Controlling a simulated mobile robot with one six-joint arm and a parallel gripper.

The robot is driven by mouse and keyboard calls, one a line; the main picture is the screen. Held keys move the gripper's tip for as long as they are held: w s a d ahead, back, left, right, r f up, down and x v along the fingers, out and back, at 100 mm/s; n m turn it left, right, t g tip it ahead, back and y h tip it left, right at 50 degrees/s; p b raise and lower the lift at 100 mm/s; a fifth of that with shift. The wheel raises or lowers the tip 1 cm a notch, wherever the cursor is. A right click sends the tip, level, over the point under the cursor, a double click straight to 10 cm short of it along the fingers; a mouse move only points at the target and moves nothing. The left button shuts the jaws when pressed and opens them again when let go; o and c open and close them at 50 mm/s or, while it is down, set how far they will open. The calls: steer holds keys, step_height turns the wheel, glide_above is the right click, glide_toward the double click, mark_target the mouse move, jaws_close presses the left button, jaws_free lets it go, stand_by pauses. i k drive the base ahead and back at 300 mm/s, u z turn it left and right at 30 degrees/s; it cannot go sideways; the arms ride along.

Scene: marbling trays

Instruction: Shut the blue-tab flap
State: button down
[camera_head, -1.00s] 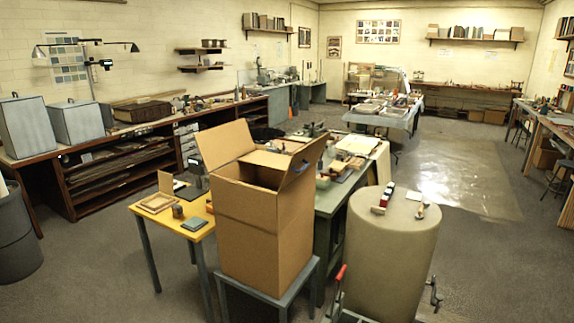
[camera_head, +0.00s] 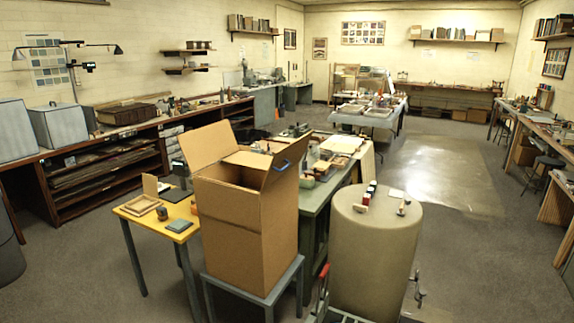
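A tall brown cardboard box (camera_head: 240,225) stands upright in the middle of the head view, with its top open. The blue-tab flap (camera_head: 291,157) is on the box's right side. It stands open, tilted up and outward, with a small blue tab (camera_head: 282,166) on it. Another large flap (camera_head: 207,145) stands raised on the left side. The box's inside is dark and partly hidden by its walls and flaps. My gripper is not in the view.
The box stands on a low grey stand (camera_head: 274,290). A yellow table (camera_head: 137,217) is to its left and a green workbench (camera_head: 318,195) behind it. A big beige cylinder (camera_head: 372,255) is close on the right, with small items on top. Open floor lies farther right.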

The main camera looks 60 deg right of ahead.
mark_target(282, 160)
steer(key=u, duration=0.1)
steer(key=k, duration=1.55)
steer(key=z, duration=0.5)
steer(key=i, duration=1.2)
steer(key=u, duration=0.05)
